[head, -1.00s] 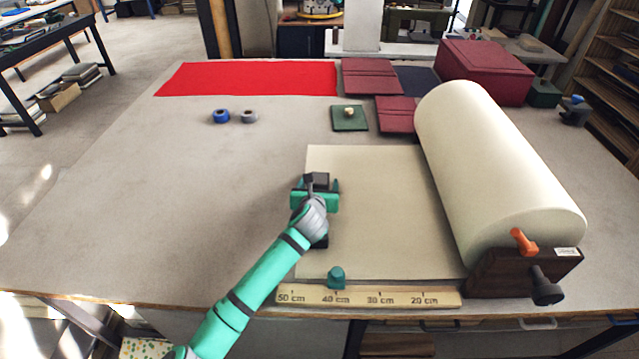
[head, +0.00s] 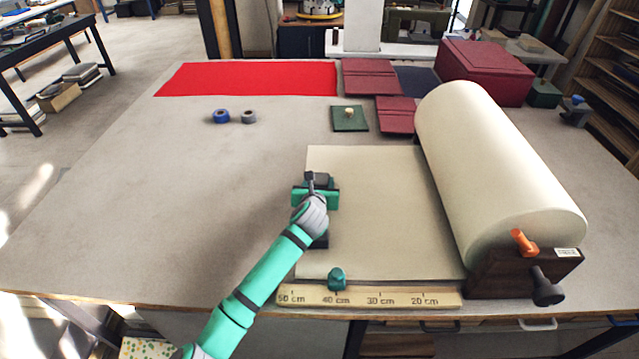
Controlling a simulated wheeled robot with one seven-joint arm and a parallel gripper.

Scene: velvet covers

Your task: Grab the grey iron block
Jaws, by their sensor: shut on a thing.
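The grey iron block (head: 322,180) is a small dark block at the left edge of the cream sheet (head: 385,220). My gripper (head: 315,183), with green jaws, reaches it from the near side and is shut on it. The jaws sit at the block's left and right, and the gripper body hides its near part. I cannot tell whether the block is clear of the sheet. A second dark block (head: 320,242) shows nearer, on the same sheet edge, partly hidden by my wrist.
A large cream roll (head: 495,165) on a dark stand lies right. A wooden ruler (head: 385,298) and teal object (head: 337,277) are at the front edge. Tape rolls (head: 221,116), a green pad (head: 349,118) and red cloth (head: 250,79) lie further back. The table's left is clear.

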